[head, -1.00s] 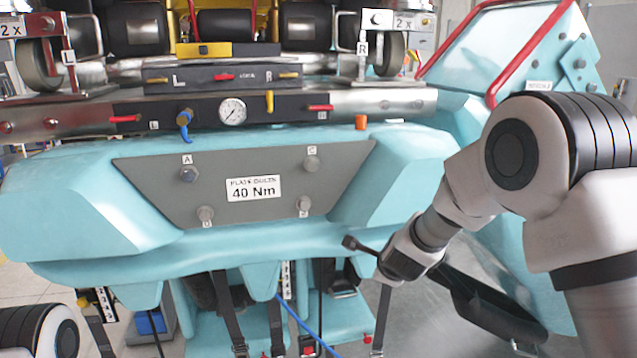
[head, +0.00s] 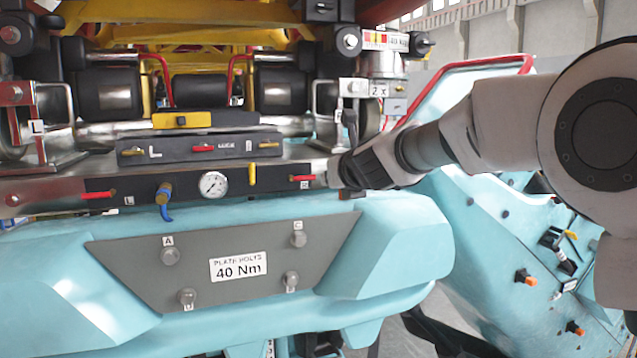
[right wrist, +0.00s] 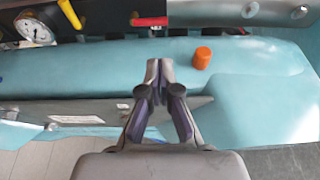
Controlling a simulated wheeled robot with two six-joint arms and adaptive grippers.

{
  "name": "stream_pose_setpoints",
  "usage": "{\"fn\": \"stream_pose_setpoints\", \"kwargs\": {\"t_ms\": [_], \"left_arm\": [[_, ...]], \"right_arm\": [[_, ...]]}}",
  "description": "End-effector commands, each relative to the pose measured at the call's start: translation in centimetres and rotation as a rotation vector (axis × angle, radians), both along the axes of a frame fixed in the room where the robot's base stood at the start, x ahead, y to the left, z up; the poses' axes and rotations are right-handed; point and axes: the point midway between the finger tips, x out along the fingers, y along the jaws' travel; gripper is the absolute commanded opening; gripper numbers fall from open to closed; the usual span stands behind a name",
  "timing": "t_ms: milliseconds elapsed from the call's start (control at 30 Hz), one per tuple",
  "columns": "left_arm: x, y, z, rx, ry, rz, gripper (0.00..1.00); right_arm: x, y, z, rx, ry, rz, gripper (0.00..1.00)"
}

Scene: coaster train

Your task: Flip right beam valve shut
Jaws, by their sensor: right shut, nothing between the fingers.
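The right beam valve has a red handle (head: 302,178) at the right end of the dark panel on the steel beam. The handle lies roughly level, along the beam. It also shows at the top of the right wrist view (right wrist: 149,21). My right gripper (head: 334,171) is just right of the handle in the head view. In the right wrist view its fingertips (right wrist: 159,70) are together and empty, below the handle in the picture. I see no contact with the handle. My left gripper is out of view.
The panel also bears a pressure gauge (head: 213,184), an upright yellow lever (head: 252,174) and a left red handle (head: 98,194). An orange cap (right wrist: 202,58) stands right of my fingers. Turquoise bodywork (head: 390,250) lies below the beam.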

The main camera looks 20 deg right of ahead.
Motion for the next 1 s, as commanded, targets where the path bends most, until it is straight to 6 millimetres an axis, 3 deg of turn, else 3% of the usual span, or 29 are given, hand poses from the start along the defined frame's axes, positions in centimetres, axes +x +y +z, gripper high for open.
{"fn": "stream_pose_setpoints", "kwargs": {"t_ms": [500, 667, 1000], "left_arm": [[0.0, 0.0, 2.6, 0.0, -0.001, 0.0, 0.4], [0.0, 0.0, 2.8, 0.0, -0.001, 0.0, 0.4], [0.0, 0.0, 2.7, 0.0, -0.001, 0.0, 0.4]], "right_arm": [[8.2, 0.3, -2.7, -0.002, 0.003, 0.0, 0.0], [9.2, 0.3, -3.3, -0.003, 0.002, 0.0, 0.0], [9.2, 0.3, -3.3, -0.003, 0.002, 0.0, 0.0]]}}
